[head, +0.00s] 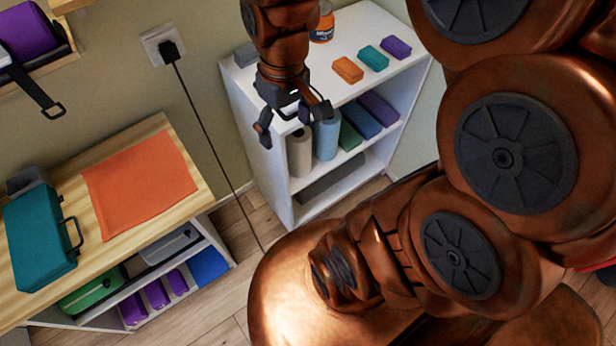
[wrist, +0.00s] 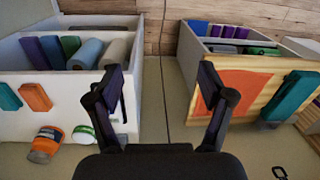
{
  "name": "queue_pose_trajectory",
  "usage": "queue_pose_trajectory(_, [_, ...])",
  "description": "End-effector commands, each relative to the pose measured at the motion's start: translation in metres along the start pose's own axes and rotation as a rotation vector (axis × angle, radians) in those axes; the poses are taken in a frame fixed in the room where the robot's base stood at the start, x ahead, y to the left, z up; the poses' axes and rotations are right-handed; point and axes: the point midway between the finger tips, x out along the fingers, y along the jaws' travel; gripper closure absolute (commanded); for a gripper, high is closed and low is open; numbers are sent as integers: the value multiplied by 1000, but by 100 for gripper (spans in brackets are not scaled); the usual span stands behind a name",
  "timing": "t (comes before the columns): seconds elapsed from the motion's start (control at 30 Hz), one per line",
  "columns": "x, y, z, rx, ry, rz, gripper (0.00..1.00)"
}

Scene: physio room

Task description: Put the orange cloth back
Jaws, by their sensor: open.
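The orange cloth (head: 138,188) lies flat on the wooden top of a low shelf unit (head: 158,135) at the left of the head view. In the wrist view the cloth (wrist: 244,88) shows at the right, partly behind a finger. My gripper (head: 294,120) is open and empty in the head view, in front of the white shelf unit (head: 262,168) and well to the right of the cloth. In the wrist view my gripper (wrist: 160,85) has its fingers apart with nothing between them.
A teal case (head: 38,238) stands left of the cloth. Small orange (head: 348,70), teal (head: 373,58) and purple (head: 396,47) blocks and an orange jar (head: 322,22) stand on the white unit. A black cable (head: 205,130) hangs between the units. My arm hides the right side.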

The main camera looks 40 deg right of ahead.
Motion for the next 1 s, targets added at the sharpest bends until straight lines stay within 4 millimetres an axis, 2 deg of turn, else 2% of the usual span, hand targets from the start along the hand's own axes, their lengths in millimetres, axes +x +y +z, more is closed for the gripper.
queue_pose_trajectory(0.1, [5,-20,40,16,-43,23,20])
queue_pose_trajectory(0.2, [10,-31,68,39,-75,37,20])
queue_pose_trajectory(0.3, [15,-36,89,60,-97,50,20])
queue_pose_trajectory(0.4, [18,-39,101,74,-111,57,20])
queue_pose_trajectory(0.53, [19,-40,107,82,-115,60,20])
queue_pose_trajectory(1.0, [19,-40,107,82,-116,60,20])
